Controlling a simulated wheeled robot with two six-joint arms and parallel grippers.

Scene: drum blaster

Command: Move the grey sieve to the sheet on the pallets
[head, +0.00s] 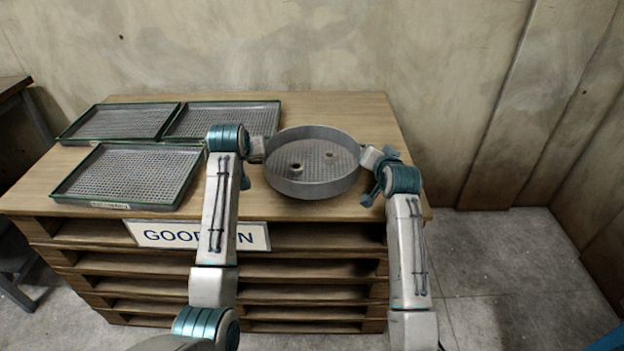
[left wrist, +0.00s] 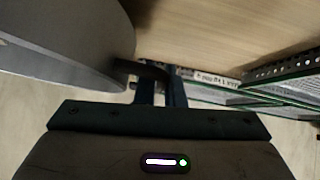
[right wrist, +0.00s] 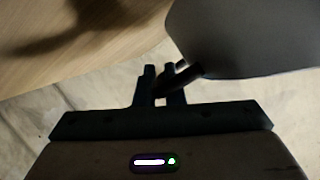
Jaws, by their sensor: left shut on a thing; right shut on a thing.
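The round grey sieve (head: 313,188) is upright over the right part of the wooden sheet (head: 350,108) on top of the pallets (head: 315,268). I cannot tell whether its bottom touches the sheet. Two small pieces lie on its mesh. My left gripper (head: 258,148) is shut on the dark handle at the sieve's left side; the left wrist view shows the sieve wall (left wrist: 70,50) beside the fingers (left wrist: 160,92). My right gripper (head: 371,158) is shut on the handle at the right side; the right wrist view shows the fingers (right wrist: 160,88) and sieve wall (right wrist: 245,40).
Several green-rimmed mesh trays lie on the sheet's left part: front (head: 130,175), back left (head: 120,121) and back middle (head: 222,119). A white sign (head: 197,235) hangs on the front edge. Bare wood shows behind the sieve. A wall stands behind.

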